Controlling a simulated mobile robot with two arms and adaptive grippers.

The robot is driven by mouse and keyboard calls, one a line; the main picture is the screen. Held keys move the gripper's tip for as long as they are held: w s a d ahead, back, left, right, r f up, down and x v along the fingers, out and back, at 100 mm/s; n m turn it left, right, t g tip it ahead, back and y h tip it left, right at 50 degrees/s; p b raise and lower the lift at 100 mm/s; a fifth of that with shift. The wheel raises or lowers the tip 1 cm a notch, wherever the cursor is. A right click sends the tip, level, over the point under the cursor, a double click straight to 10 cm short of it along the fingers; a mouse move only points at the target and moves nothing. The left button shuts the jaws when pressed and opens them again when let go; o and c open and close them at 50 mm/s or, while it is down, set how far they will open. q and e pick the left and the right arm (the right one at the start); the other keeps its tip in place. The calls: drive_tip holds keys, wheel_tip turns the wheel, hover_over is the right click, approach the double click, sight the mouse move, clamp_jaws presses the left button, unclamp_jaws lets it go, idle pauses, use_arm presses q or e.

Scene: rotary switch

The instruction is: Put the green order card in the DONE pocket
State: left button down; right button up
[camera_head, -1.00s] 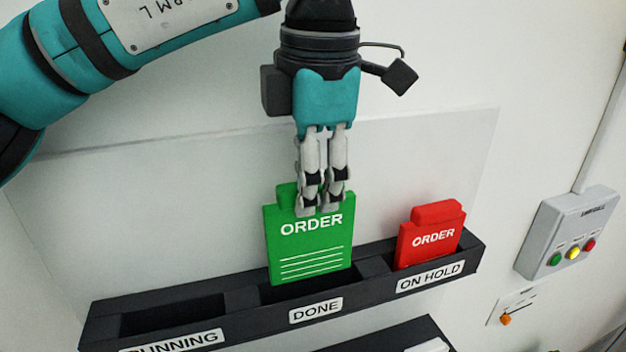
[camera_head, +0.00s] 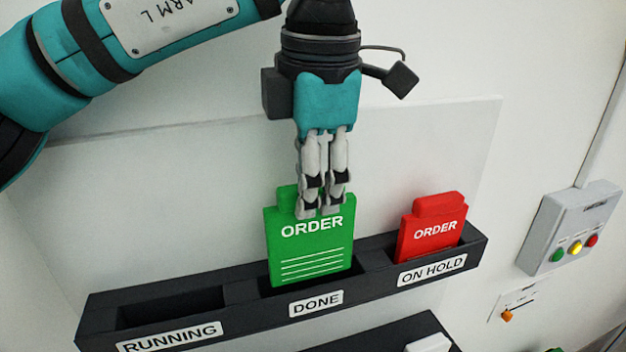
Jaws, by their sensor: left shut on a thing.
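The green order card (camera_head: 310,258) is upright at the middle pocket of the dark rack (camera_head: 240,318), which is labelled DONE (camera_head: 316,303). Its lower edge is at the pocket's opening; how deep it sits inside is hard to tell. My left gripper (camera_head: 319,208) comes down from above and is shut on the card's top edge. My right gripper is not in view.
A red order card (camera_head: 432,230) stands in the ON HOLD pocket at the right. The RUNNING pocket (camera_head: 170,308) at the left is empty. A grey box with coloured buttons (camera_head: 571,232) is on the wall at the right.

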sight(319, 230)
use_arm(q)
drive_tip(key=shift+s+d+f+b, duration=0.1)
drive_tip(key=shift+s+f+b, duration=0.2)
drive_tip(key=shift+f+b, duration=0.4)
drive_tip(key=shift+s+d+f+b, duration=0.15)
drive_tip(key=shift+s+f+b, duration=0.1)
drive_tip(key=shift+f+b, duration=0.45)
drive_tip(key=shift+s+d+f+b, duration=0.1)
drive_tip(key=shift+s+f+b, duration=0.3)
drive_tip(key=shift+f, duration=0.55)
drive_tip(key=shift+w, duration=0.1)
drive_tip(key=c, duration=1.1)
unclamp_jaws()
